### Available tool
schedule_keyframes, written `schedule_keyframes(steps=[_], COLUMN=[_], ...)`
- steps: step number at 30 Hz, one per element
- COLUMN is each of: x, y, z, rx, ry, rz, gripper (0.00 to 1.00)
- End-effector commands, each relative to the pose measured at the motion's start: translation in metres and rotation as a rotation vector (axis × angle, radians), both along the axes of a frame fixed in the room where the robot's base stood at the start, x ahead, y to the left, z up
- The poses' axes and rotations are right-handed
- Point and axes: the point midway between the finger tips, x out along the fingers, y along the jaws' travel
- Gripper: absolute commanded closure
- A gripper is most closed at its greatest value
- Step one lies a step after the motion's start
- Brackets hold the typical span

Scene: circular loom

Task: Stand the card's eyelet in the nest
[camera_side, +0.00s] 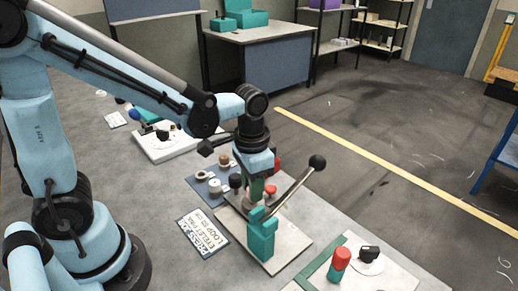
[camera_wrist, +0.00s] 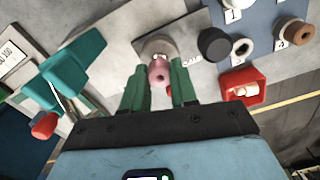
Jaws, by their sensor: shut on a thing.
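My gripper (camera_wrist: 158,84) has its two green fingers closed around a small pink eyelet (camera_wrist: 158,73). In the wrist view the eyelet overlaps the near edge of a round grey nest (camera_wrist: 151,45) on the press's base plate. I cannot tell whether the eyelet touches the nest or hangs just above it. In the side view my gripper (camera_side: 258,190) points down over the base plate (camera_side: 288,239), close behind the teal press (camera_side: 262,236).
The press lever (camera_side: 296,187) with its black knob (camera_side: 317,162) rises beside my gripper. A blue-grey mat (camera_side: 203,185) behind holds rings and a black piece. A red bin (camera_wrist: 230,77) stands nearby. A red-topped piece (camera_side: 341,258) stands at the front right.

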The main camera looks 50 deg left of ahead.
Motion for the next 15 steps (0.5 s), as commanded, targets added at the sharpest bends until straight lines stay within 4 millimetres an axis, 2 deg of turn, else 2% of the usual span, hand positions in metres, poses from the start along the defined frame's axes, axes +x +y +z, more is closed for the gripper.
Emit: schedule_keyframes(steps=[15], x=[-0.0004], y=[0.0001], z=[-0.0108], rx=[0.000], ry=[0.000], rz=[0.000], gripper=[1.00])
